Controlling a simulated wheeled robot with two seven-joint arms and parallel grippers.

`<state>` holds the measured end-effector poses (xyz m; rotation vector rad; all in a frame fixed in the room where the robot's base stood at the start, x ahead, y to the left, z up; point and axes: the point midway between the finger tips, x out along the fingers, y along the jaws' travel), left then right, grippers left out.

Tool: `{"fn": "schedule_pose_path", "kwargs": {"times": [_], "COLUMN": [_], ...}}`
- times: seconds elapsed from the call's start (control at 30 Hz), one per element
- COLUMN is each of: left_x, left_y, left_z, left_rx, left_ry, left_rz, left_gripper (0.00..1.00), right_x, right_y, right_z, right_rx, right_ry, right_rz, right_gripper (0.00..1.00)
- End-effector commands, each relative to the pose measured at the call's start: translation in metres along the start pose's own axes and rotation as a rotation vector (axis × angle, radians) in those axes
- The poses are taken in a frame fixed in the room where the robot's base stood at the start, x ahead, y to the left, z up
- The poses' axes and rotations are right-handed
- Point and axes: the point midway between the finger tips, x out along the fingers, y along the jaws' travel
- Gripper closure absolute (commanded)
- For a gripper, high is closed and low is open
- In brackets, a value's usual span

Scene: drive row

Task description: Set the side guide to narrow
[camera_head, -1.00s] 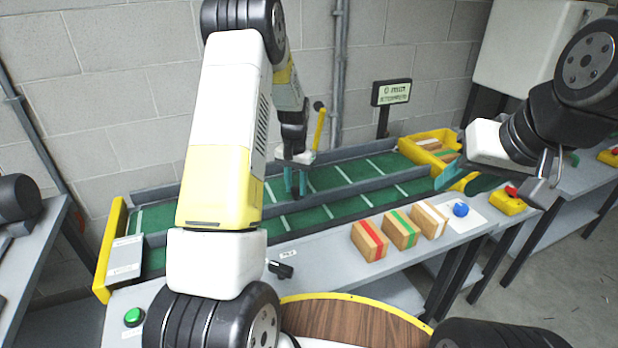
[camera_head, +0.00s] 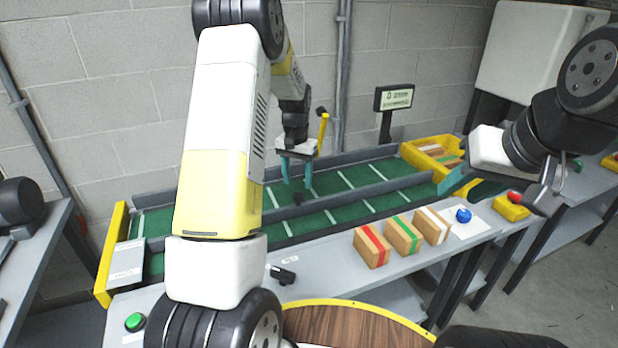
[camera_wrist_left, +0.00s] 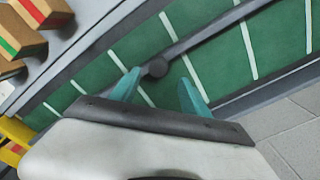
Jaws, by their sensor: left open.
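The side guide (camera_head: 375,188) is a long grey bar running lengthwise over the green conveyor belt (camera_head: 325,176). It also crosses the left wrist view (camera_wrist_left: 215,32). A dark round knob (camera_wrist_left: 158,67) sits on the bar; it shows in the head view too (camera_head: 298,198). My left gripper (camera_head: 297,188) is open and empty above the belt, its teal fingers pointing down near the knob. In the left wrist view the knob appears between and just beyond the fingertips (camera_wrist_left: 160,88). Contact cannot be made out. My right gripper (camera_head: 472,186) appears open and empty at the belt's right end.
Striped boxes (camera_head: 403,235) stand on the near ledge, beside a blue button (camera_head: 463,215). A yellow bin (camera_head: 432,148) with boxes is at the far right end. A green button (camera_head: 135,321) is at the near left. A sign (camera_head: 394,97) stands behind. Walls edge the belt.

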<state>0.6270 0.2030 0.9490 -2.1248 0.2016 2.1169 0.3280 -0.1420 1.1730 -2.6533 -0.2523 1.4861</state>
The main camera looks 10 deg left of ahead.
Motion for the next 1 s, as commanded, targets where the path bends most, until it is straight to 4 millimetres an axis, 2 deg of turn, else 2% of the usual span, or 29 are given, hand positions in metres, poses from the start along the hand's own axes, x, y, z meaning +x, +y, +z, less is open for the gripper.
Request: {"fn": "schedule_pose_path", "kwargs": {"times": [0.1, 0.2, 0.57, 0.67, 0.77, 0.83, 1.0], "left_x": [-0.019, -0.028, -0.032, -0.039, -0.062, -0.086, -0.149], "left_y": [0.0, -0.001, -0.001, 0.001, 0.006, 0.012, 0.034], "left_z": [-0.001, -0.001, 0.0, 0.002, 0.012, 0.024, 0.071], "left_rx": [0.0, 0.0, 0.0, -0.003, -0.014, -0.025, -0.055], "left_ry": [0.002, 0.003, 0.0, 0.01, 0.042, 0.078, 0.184], "left_rz": [-0.001, -0.001, 0.0, 0.002, 0.01, 0.019, 0.05], "left_gripper": [0.46, 0.46, 0.46, 0.46, 0.46, 0.46, 0.46], "right_x": [0.0, 0.0, 0.0, 0.0, 0.0, 0.0, 0.0], "right_y": [0.0, 0.0, 0.0, 0.0, 0.0, 0.0, 0.0], "right_z": [0.0, 0.0, 0.0, 0.0, 0.0, 0.0, 0.0], "right_rx": [0.0, 0.0, 0.0, 0.0, 0.0, 0.0, 0.0], "right_ry": [0.0, 0.0, 0.0, 0.0, 0.0, 0.0, 0.0], "right_rz": [0.0, 0.0, 0.0, 0.0, 0.0, 0.0, 0.0], "right_gripper": [0.64, 0.64, 0.64, 0.64, 0.64, 0.64, 0.64]}}
